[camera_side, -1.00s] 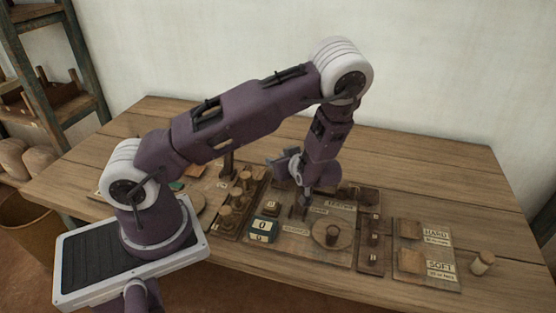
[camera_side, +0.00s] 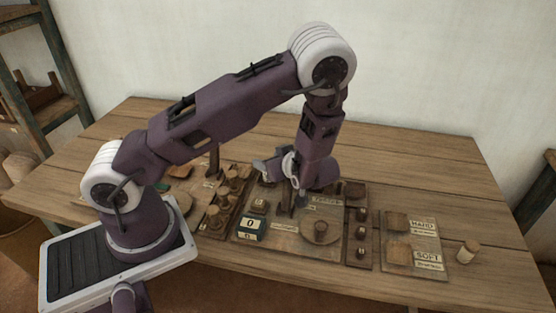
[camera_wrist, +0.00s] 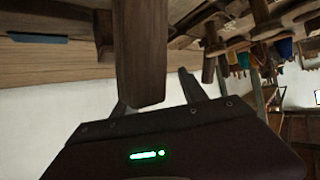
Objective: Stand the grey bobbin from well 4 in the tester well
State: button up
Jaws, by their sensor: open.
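My gripper (camera_side: 293,204) points down over the middle of the tester board (camera_side: 285,243), its fingers apart. In the wrist view the fingers (camera_wrist: 156,97) stand apart, with a brown wooden post-like piece showing between or beyond them. I cannot tell whether they touch it. Several brownish bobbins stand in a rack (camera_side: 216,222) left of the board. I cannot pick out the grey one or read the well numbers.
A small display (camera_side: 250,224) reading 0 sits at the board's left. A narrow strip (camera_side: 359,264) with several dark pegs is on its right. The table's back is clear.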

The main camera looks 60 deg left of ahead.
jog(key=w+d+r+m+t+h, duration=0.2)
jog(key=w+d+r+t+h, duration=0.3)
jog(key=w+d+r, duration=0.55)
jog(key=s+d+r+m+t+h, duration=0.1)
jog(key=d+r+m+t+h, duration=0.3)
jog(key=d+r+m+h, duration=0.55)
jog(key=s+d+r+m, duration=0.1)
jog(key=s+d+r, duration=0.15)
jog(key=s, duration=0.25)
jog(key=s+d+r+m+h, duration=0.1)
jog(key=s+r, duration=0.2)
jog(key=s, duration=0.1)
jog(key=s+d+r+m, duration=0.1)
jog(key=s+r, duration=0.2)
jog(key=s, duration=0.2)
jog(key=s+a+f+m+g+y, duration=0.1)
jog(key=s+a+f, duration=0.1)
jog(key=s, duration=0.5)
jog(key=s+a+f+m+g+y, duration=0.2)
jog(key=s+a+f, duration=0.1)
jog(key=s+a, duration=0.2)
jog(key=s, duration=0.2)
jog(key=shift+s, duration=0.35)
